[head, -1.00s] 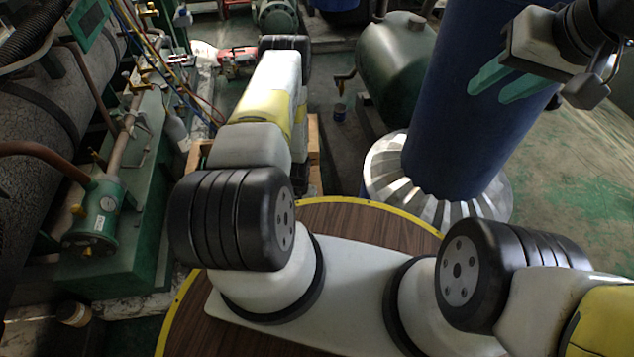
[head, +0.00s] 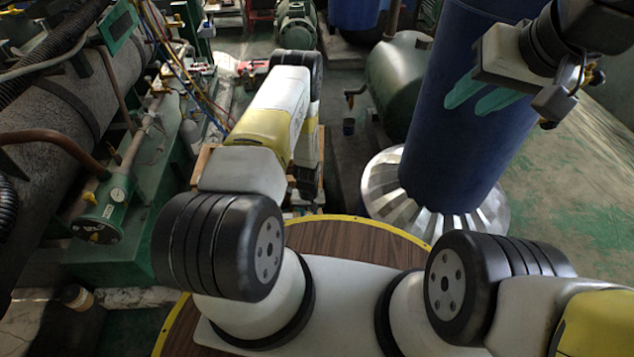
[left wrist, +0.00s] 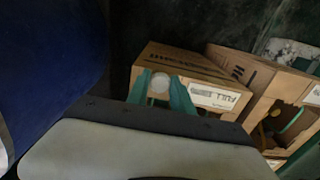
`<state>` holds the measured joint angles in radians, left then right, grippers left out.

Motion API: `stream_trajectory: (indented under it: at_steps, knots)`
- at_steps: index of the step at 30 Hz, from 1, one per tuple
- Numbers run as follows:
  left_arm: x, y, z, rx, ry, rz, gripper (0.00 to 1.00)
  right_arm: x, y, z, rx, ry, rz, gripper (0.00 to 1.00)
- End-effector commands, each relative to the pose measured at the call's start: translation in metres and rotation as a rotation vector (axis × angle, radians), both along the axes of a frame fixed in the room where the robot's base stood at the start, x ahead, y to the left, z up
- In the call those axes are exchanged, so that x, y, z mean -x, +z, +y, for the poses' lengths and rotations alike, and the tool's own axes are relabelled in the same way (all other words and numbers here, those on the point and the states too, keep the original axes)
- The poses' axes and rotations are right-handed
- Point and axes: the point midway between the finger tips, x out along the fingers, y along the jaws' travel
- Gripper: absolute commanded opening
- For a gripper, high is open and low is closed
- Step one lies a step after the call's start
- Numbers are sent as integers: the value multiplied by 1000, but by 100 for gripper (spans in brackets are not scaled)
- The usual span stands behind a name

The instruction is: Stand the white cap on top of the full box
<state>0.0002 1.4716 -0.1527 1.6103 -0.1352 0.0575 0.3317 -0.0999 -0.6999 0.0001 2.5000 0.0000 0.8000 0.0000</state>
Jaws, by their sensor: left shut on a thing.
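In the left wrist view, my left gripper (left wrist: 157,92) has its two teal fingers on either side of a small round white cap (left wrist: 159,81) and is shut on it. Behind the cap stands a closed cardboard box (left wrist: 190,65), the full box, with a white label reading "FULL" on its side. The cap overlaps this box in the picture; I cannot tell whether it touches it. In the head view my left arm hides the left gripper and the cap. My right gripper (head: 480,100) is open and empty, in front of a blue drum.
A second cardboard box (left wrist: 253,75), open at its side, stands right beside the full box. The blue drum (head: 450,130) stands on a ribbed metal base (head: 382,190). Green machinery and pipes (head: 115,205) line the left. Green floor at right is clear.

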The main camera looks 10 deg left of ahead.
Motion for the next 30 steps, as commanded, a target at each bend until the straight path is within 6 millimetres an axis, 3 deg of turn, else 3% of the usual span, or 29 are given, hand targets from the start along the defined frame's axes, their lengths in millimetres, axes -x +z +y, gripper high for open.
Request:
stream_trajectory:
  at_steps: [3,10,16,28,29,30]
  knots:
    - [-20,-3,3,0,1,0,0,0,0,0,0,0,0,36]
    - [-40,-5,5,0,0,0,0,0,0,0,0,0,0,36]
    - [-37,-36,5,-1,0,2,0,0,0,0,0,0,0,36]
    - [-37,-42,5,-1,0,1,0,0,0,0,0,0,0,36]
    - [-38,-42,5,-1,0,1,29,0,0,0,0,0,0,36]
    - [-38,-42,5,-1,0,1,37,0,0,0,0,0,0,36]
